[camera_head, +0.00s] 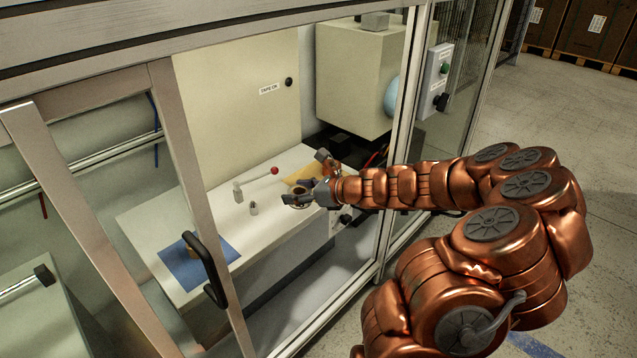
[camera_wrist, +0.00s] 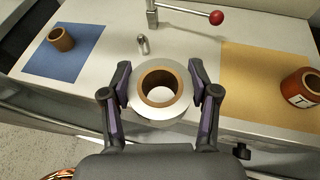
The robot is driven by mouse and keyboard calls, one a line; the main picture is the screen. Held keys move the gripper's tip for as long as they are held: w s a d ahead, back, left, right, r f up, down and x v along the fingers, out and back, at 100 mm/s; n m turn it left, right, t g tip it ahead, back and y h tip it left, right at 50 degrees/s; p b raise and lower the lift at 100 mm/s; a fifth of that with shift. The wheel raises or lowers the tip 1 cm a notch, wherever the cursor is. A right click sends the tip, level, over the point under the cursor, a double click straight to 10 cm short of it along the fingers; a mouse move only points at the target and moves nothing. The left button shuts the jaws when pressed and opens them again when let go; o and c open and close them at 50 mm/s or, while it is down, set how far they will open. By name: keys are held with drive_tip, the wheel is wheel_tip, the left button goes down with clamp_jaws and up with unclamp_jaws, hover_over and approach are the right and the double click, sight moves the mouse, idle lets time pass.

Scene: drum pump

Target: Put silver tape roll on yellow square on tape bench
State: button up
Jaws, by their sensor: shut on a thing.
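My gripper (camera_wrist: 160,75) is shut on the silver tape roll (camera_wrist: 142,105), one finger on each side of it. The roll is pale silver with a brown core, and its hole faces the wrist camera. In the head view my gripper (camera_head: 304,195) is over the front part of the white tape bench (camera_head: 150,222), and the roll is partly hidden by it. I cannot tell whether the roll touches the bench. The yellow square (camera_wrist: 250,85) lies to the right of the roll in the wrist view. In the head view it (camera_head: 303,174) is partly hidden by my arm.
An orange-brown roll marked "T" (camera_wrist: 300,88) stands on the yellow square's right part. A brown core (camera_wrist: 61,40) stands on the blue square (camera_wrist: 82,50). A small metal piece (camera_wrist: 143,45) and a red-knobbed lever (camera_wrist: 215,18) are behind the roll. A door frame (camera_head: 400,130) stands beside my arm.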

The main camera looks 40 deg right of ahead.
drive_tip(key=s+d+f+m+t+h+b, duration=0.1)
drive_tip(key=s+d+f+m+h, duration=0.15)
drive_tip(key=s+d, duration=0.35)
drive_tip(key=shift+h, duration=0.45)
drive_tip(key=w+d+b, duration=0.1)
drive_tip(key=w+d, duration=0.1)
drive_tip(key=w, duration=0.2)
drive_tip(key=w+d+b, duration=0.1)
drive_tip(key=w+d, duration=0.1)
drive_tip(key=w, duration=0.3)
drive_tip(key=w+d+f+b, duration=0.1)
drive_tip(key=w+d, duration=0.1)
drive_tip(key=w, duration=0.3)
drive_tip(key=shift+w+d+b, duration=0.15)
drive_tip(key=shift+w+b, duration=0.05)
drive_tip(key=shift+b, duration=0.15)
drive_tip(key=shift+w+d+r, duration=0.1)
drive_tip(key=shift+w+d, duration=0.1)
drive_tip(key=shift+w, duration=0.3)
drive_tip(key=shift+w+b, duration=0.2)
drive_tip(key=shift+b, duration=0.1)
wheel_tip(320, 180, down, 4)
drive_tip(key=shift+r+b, duration=0.15)
drive_tip(key=shift+b, duration=0.8)
drive_tip(key=shift+r, duration=0.1)
drive_tip(key=o, duration=1)
